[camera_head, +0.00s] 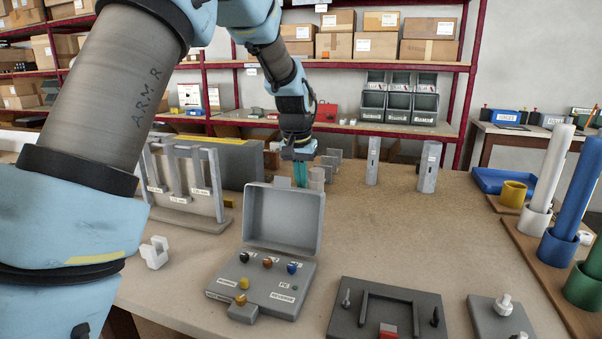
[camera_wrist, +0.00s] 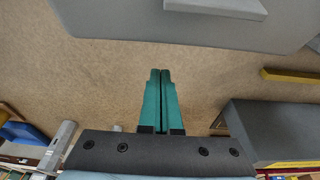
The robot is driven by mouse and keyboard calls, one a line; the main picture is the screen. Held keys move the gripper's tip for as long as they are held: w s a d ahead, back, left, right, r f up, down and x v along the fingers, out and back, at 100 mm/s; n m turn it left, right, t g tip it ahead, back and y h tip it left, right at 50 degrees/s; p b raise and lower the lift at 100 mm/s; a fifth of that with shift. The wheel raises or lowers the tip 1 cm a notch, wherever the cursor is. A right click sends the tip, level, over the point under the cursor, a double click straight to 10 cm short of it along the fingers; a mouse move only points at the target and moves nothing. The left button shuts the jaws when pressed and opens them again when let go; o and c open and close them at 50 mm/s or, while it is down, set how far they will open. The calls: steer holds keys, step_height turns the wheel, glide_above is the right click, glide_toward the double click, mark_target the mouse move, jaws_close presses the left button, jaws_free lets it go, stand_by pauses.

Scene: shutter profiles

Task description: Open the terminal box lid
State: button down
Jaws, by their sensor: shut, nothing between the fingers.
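The grey terminal box (camera_head: 258,283) stands on the table in the middle front of the head view. Its lid (camera_head: 284,218) stands raised at the back edge, showing its hollow inside. Coloured terminals and small labels show in the base. My gripper (camera_head: 300,174), with teal fingers, points down just behind the lid's top edge. In the wrist view the gripper fingers (camera_wrist: 160,88) are shut together and empty. The grey lid (camera_wrist: 200,22) fills the top of that view, with a gap of bare table between it and the fingertips.
A grey block with a yellow top strip (camera_head: 222,160) and a slotted rack (camera_head: 185,195) stand left of the box. A dark fixture plate (camera_head: 390,310) lies front right. The table middle right is clear.

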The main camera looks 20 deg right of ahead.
mark_target(298, 198)
steer(key=p+x, duration=0.1)
steer(key=x, duration=0.3)
steer(key=shift+w+f, duration=0.1)
steer(key=shift+f, duration=0.3)
steer(key=shift+s+a+r+p, duration=0.65)
steer(key=shift+s+a+r, duration=0.05)
steer(key=shift+s+r, duration=0.1)
steer(key=shift+s+a+r, duration=0.1)
steer(key=shift+s+a, duration=0.4)
